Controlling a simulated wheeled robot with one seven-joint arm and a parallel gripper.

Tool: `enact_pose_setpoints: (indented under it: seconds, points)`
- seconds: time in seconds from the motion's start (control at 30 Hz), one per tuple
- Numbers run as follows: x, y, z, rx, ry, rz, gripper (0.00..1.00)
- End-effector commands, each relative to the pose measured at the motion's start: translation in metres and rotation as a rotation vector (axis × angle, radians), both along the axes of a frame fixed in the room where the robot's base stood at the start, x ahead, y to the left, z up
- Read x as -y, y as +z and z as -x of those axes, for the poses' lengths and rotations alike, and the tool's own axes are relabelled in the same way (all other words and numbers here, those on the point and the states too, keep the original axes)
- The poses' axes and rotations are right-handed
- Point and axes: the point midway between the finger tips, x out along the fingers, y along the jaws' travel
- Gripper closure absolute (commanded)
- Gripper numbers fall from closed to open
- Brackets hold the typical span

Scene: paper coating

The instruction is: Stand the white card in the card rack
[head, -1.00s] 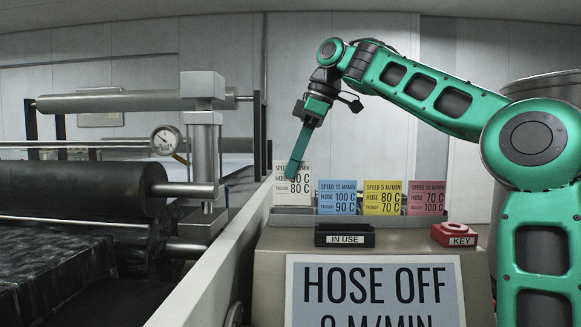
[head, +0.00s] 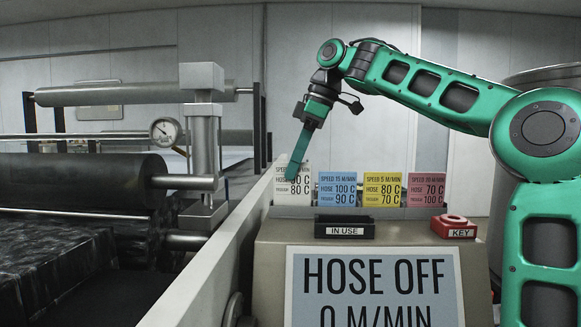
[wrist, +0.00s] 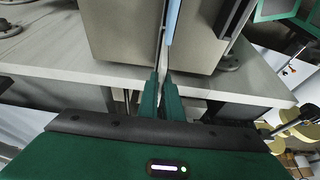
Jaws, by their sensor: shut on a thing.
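The white card (head: 304,172) stands upright at the left end of the card rack (head: 390,213), in line with the coloured cards.
Blue (head: 338,189), yellow (head: 382,189) and pink (head: 426,189) cards stand in the rack to the right. An IN USE block (head: 344,227) and a red KEY holder (head: 454,227) sit in front. Machine rollers (head: 80,185) lie to the left, beyond a pale rail.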

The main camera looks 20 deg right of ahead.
Motion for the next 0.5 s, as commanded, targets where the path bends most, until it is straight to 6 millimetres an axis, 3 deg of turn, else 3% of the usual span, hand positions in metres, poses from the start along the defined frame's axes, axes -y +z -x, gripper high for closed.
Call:
enact_pose_setpoints:
  seconds: [0.5]
  points:
    - [-0.0002, -0.0111, 0.0, 0.0, 0.001, 0.0, 1.0]
